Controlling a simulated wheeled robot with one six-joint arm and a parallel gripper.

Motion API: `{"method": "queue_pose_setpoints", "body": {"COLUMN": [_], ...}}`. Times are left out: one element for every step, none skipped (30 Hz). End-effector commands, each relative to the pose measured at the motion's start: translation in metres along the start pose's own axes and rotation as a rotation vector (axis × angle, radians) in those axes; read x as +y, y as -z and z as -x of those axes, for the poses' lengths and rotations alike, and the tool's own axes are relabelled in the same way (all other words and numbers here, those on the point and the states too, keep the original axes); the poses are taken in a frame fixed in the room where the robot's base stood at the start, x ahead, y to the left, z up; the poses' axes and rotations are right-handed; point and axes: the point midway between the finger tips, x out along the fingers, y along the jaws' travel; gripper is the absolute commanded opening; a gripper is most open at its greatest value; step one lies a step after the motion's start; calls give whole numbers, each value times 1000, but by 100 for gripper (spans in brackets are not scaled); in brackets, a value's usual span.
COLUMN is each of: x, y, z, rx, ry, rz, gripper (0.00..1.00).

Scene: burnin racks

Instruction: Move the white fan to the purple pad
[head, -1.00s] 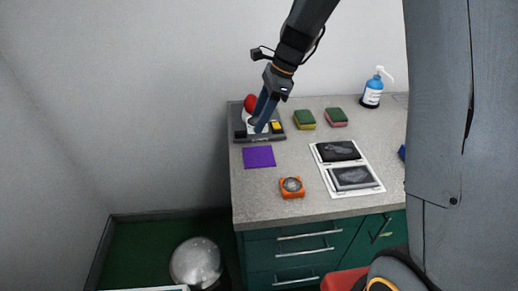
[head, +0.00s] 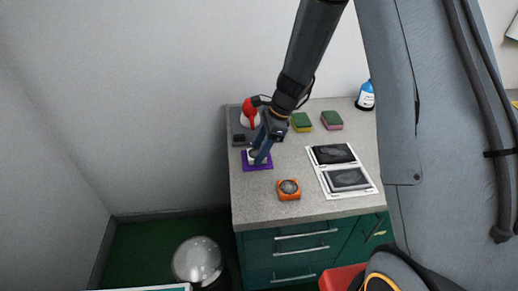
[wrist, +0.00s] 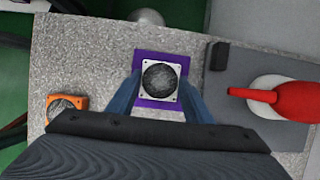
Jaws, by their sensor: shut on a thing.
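The white fan (wrist: 160,66), a square frame with a dark round middle, is between the two blue fingers of my gripper (wrist: 161,84) in the wrist view. My gripper (head: 258,160) is shut on it. The fan (head: 251,156) is partly hidden by the fingers in the head view. The purple pad (head: 258,167) lies flat on the counter under the fan. In the wrist view the pad (wrist: 160,104) shows around the fan, which lies within its outline. I cannot tell whether the fan touches the pad or is just above it.
On the grey counter (head: 255,208), a grey tray (wrist: 225,87) holds a red-topped white bottle (wrist: 275,100) beside the pad. An orange-framed fan (head: 289,189) is nearer the front edge.

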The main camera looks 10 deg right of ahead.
Motion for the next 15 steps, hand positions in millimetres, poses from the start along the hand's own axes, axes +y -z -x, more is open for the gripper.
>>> {"method": "queue_pose_setpoints", "body": {"x": [0, 0, 0, 0, 0, 0, 0, 0, 0, 0, 0, 0, 0, 0, 0], "y": [0, 0, 0, 0, 0, 0, 1, 1, 1, 1, 1, 1, 1, 1, 1], "z": [0, 0, 0, 0, 0, -1, -2, -3, -3, -3, -3, -2, -2, -2, -2], "rx": [0, 0, 0, 0, 0, 0, 0, 0, 0, 0, 0, 0, 0, 0, 0], "ry": [0, 0, 0, 0, 0, 0, -1, -1, -1, -1, -1, -1, -1, -1, -1], "rz": [0, 0, 0, 0, 0, 0, 0, 0, 0, 0, 0, 0, 0, 0, 0], "gripper": [24, 24, 24, 24, 24, 24, 24, 24, 48, 53, 58, 65, 65, 65, 65]}}
